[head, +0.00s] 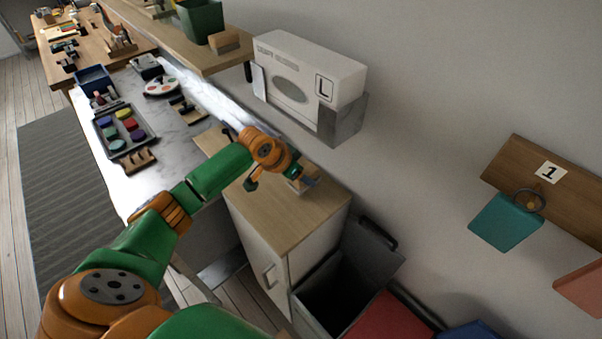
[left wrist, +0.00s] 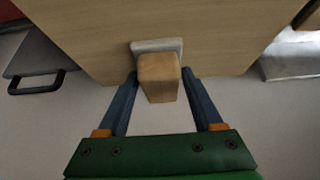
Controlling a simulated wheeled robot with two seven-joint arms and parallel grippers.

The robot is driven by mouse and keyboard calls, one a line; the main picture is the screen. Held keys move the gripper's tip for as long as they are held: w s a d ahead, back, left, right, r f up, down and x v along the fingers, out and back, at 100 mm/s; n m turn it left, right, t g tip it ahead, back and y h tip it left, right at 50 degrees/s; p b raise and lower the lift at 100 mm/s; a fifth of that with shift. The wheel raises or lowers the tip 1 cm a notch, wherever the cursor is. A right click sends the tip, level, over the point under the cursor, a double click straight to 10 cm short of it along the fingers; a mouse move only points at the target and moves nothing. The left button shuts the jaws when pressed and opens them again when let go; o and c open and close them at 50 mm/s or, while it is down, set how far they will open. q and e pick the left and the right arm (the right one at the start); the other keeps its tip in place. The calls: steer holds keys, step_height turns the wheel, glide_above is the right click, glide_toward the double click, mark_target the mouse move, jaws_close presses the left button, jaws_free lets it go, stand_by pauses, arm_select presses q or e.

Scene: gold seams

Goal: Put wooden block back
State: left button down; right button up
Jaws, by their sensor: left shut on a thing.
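In the left wrist view, a light wooden block (left wrist: 159,80) sits between the two blue fingers of my left gripper (left wrist: 160,77), which is shut on it. A small pale grey-white piece (left wrist: 155,46) shows just beyond the block, against the wooden cabinet top; I cannot tell whether the block touches it. In the head view my left gripper (head: 304,182) is low over the far right end of the cabinet top (head: 283,214), and the block is mostly hidden there. Another wooden block (head: 225,40) lies on the wall shelf. My right gripper is not in view.
A glove box (head: 307,71) in a metal wall holder hangs behind my gripper. An open dark bin (head: 343,283) stands right of the cabinet. The shelf (head: 184,51) holds a green container (head: 202,20). A paint tray (head: 124,130) lies on the marble counter at left.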

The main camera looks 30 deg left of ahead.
arm_select(q)
steer(key=shift+f, duration=0.25)
steer(key=shift+f, duration=0.1)
steer(key=shift+c, duration=0.2)
jaws_free()
steer(key=shift+s+r, duration=0.1)
steer(key=shift+r, duration=0.1)
steer(key=v, duration=1.2)
steer(key=shift+f, duration=0.1)
